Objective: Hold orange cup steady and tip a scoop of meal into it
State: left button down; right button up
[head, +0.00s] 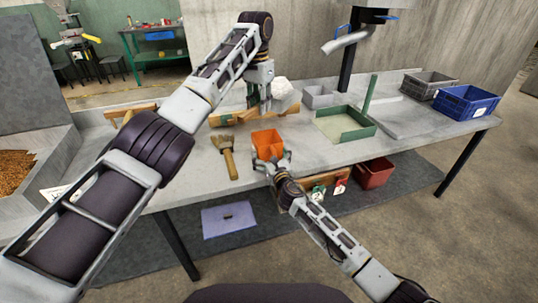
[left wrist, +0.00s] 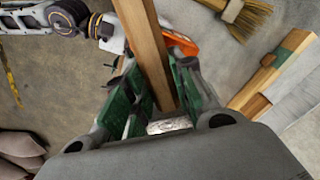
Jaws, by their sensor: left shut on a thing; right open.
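The orange cup (head: 267,143) stands on the grey bench near its front edge, and part of it shows behind the handle in the left wrist view (left wrist: 183,43). My right gripper (head: 272,163) is open at the cup's near side, fingers spread close to it; contact is unclear. My left gripper (head: 261,103) is above the bench behind the cup, shut on a wooden handle (left wrist: 150,50), seemingly the scoop's. A small silvery piece (left wrist: 170,126) shows below the handle; the scoop's bowl is not clear.
A brush (head: 226,160) lies left of the cup. A green-rimmed tray (head: 353,134) stands to the right, with a blue crate (head: 465,103) and a grey crate farther right. A grain bin (head: 45,150) is at far left. Bench between cup and green-rimmed tray is clear.

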jog(key=shift+s+d, duration=0.1)
jog(key=v, duration=1.1)
jog(key=shift+s, duration=0.3)
dwell(0.4)
jog(key=shift+s+d, duration=0.1)
dwell(0.5)
